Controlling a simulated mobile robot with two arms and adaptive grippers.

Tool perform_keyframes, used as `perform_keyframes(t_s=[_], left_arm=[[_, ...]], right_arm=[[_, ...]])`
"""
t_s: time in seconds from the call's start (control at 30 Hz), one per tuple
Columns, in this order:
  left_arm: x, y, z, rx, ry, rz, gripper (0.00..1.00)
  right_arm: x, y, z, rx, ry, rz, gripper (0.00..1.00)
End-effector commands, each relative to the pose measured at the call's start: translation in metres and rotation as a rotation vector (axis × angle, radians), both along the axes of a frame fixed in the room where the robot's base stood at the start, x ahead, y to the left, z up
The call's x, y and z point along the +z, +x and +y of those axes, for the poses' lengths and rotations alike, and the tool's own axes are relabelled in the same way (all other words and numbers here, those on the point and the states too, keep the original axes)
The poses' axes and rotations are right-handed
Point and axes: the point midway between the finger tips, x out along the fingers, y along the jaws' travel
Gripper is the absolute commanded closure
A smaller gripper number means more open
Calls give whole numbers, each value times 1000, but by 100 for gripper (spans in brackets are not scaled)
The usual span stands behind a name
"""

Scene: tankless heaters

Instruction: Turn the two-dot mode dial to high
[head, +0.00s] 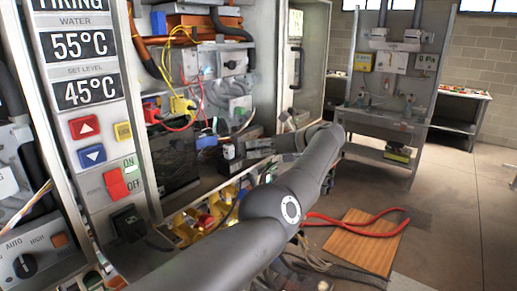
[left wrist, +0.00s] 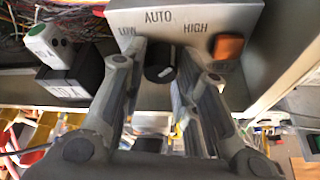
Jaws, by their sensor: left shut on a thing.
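In the left wrist view a grey panel (left wrist: 215,14) carries the words LOW, AUTO and HIGH. Its black dial (left wrist: 158,72) sits between the fingers of my left gripper (left wrist: 163,62), which are shut on it. A short white mark on the dial slants up to the right; I cannot tell exactly which setting it points at. No dots can be made out. In the head view my left gripper (head: 270,147) reaches leftward into the heater cabinet, and the dial there cannot be made out. My right gripper is not in view.
An orange button (left wrist: 228,47) sits right of the dial. A black box (left wrist: 70,70) and a white one with a green button (left wrist: 48,42) stand to its left. Another AUTO/HIGH dial (head: 26,265) is at the head view's lower left. Red tubing (head: 365,222) lies on a wooden board.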

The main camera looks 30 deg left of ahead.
Motion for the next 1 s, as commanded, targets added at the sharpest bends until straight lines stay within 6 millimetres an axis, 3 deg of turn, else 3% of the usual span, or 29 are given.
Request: perform_keyframes(t_s=[0.07, 0.1, 0.27, 0.77, 1.0], left_arm=[[0, 0, 0, -1, 2, 2, 96], [0, 0, 0, -1, 2, 2, 71], [0, 0, 0, -1, 2, 1, 50], [-1, 0, 0, 0, 1, -4, 50], [-3, 0, 0, 2, -3, -52, 50]], right_arm=[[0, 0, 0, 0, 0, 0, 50], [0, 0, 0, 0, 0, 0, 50], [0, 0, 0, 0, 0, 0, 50], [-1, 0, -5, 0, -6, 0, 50], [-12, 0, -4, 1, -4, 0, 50]])
